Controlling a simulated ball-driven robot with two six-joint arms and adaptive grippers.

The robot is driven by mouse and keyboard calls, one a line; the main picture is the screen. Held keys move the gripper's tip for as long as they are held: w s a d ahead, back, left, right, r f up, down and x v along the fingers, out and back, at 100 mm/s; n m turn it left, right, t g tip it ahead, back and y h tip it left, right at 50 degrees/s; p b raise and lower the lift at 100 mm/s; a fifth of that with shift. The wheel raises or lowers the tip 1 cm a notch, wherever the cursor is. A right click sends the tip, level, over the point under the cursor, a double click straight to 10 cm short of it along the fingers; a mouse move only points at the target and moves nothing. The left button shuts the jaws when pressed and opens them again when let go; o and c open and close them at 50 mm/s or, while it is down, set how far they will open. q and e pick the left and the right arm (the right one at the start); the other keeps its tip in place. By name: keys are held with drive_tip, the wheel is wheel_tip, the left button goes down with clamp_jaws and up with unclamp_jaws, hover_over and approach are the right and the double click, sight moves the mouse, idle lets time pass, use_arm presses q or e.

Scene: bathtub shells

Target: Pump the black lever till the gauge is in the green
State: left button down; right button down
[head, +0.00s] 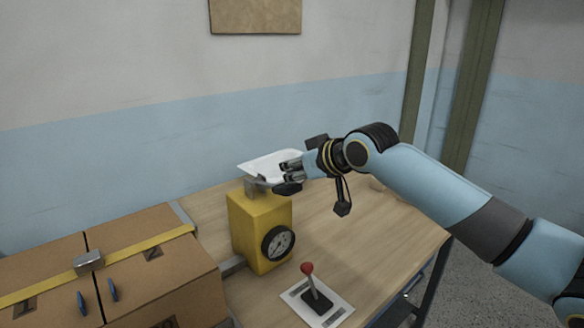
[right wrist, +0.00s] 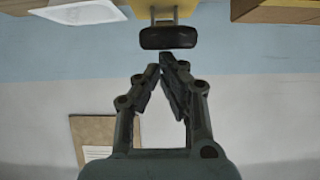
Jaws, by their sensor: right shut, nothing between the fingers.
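The yellow pump box (head: 250,228) stands on the wooden table. A round black-rimmed gauge (head: 280,243) with a pale dial is on its front; its needle and any green zone are too small to read. A metal arm at the box's top ends in the black lever grip (head: 288,189), pointing right. My right gripper (head: 287,167) is just above the grip, fingers shut and empty. In the right wrist view the black grip (right wrist: 168,37) lies straight ahead of the closed fingertips (right wrist: 165,68), with a small gap. My left gripper is not in view.
A red-knobbed stick (head: 307,269) stands on a white plate at the table's front. A white tray (head: 262,165) lies behind the pump. Brown boxes (head: 150,240) with a yellow strap and metal clasp are at left. The table's right part (head: 390,235) is mostly clear.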

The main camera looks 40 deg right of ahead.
sight(298, 188)
drive_tip(key=shift+f, duration=0.1)
drive_tip(key=shift+s+f+t+b, duration=0.1)
drive_tip(key=shift+f+t+b, duration=0.3)
drive_tip(key=shift+b, duration=0.4)
drive_tip(key=shift+s+f+t+b, duration=0.2)
drive_tip(key=shift+t+b, duration=0.1)
drive_tip(key=shift+b, duration=0.2)
drive_tip(key=shift+s+f+t+b, duration=0.2)
drive_tip(key=shift+f+t+b, duration=0.35)
drive_tip(key=shift+t+b, duration=0.4)
drive_tip(key=shift+s+f+g+b, duration=0.25)
drive_tip(key=shift+f+b, duration=0.35)
drive_tip(key=shift+b, duration=0.15)
drive_tip(key=shift+t, duration=0.7)
drive_tip(key=shift+s+f+b, duration=0.25)
drive_tip(key=shift+f+b, duration=0.65)
drive_tip(key=shift+f, duration=0.1)
drive_tip(key=shift+s+f+b, duration=0.2)
drive_tip(key=shift+f+b, duration=0.7)
drive_tip(key=shift+f, duration=0.1)
drive_tip(key=shift+d+f, duration=0.1)
drive_tip(key=shift+f, duration=0.05)
